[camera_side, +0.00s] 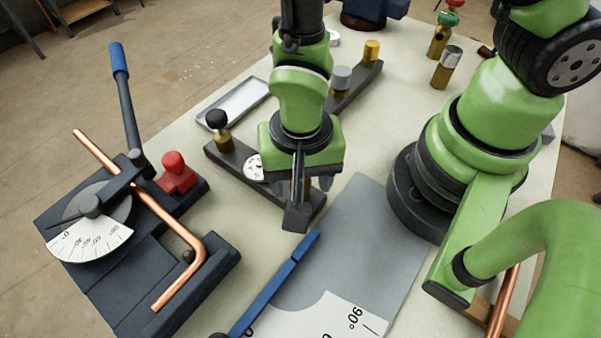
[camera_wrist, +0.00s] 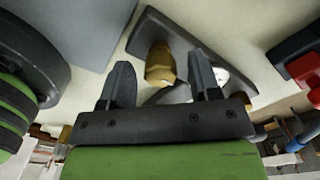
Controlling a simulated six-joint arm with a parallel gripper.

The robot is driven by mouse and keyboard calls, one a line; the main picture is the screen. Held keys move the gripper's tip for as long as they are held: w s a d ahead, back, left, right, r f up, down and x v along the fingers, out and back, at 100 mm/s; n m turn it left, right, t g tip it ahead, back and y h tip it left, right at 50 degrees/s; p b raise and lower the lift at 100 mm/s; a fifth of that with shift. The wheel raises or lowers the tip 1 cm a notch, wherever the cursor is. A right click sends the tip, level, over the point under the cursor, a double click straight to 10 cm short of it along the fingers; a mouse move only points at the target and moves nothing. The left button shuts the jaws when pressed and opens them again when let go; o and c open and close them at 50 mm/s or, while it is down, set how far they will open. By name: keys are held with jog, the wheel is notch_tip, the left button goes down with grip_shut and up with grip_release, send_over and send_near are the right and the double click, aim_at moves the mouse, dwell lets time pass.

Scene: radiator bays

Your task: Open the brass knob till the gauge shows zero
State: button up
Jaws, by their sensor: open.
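In the wrist view, a brass knob (camera_wrist: 160,66) stands on a dark base (camera_wrist: 153,29), seen between the two spread fingers of my gripper (camera_wrist: 161,60). A small white gauge (camera_wrist: 221,75) shows past the right finger; its reading is not legible there. In the side view, my gripper (camera_side: 312,183) points down over the near right end of the dark base (camera_side: 240,158) and mostly hides the brass knob. The gauge (camera_side: 253,168) lies on that base left of my gripper, its needle too small to read. Contact with the knob cannot be told.
A black-topped knob (camera_side: 217,120) stands at the base's other end. A second bar behind carries a grey knob (camera_side: 341,78) and another brass knob (camera_side: 372,50). A metal tray (camera_side: 232,102) lies behind left. A tube bender (camera_side: 140,220) with copper pipe stands left.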

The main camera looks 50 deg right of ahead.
jog(key=c, duration=0.9)
jog(key=shift+n, duration=0.3)
jog(key=n, duration=0.4)
jog(key=shift+n, duration=0.3)
jog(key=n, duration=0.4)
jog(key=shift+n, duration=0.3)
jog(key=n, duration=0.5)
jog(key=shift+n, duration=2.5)
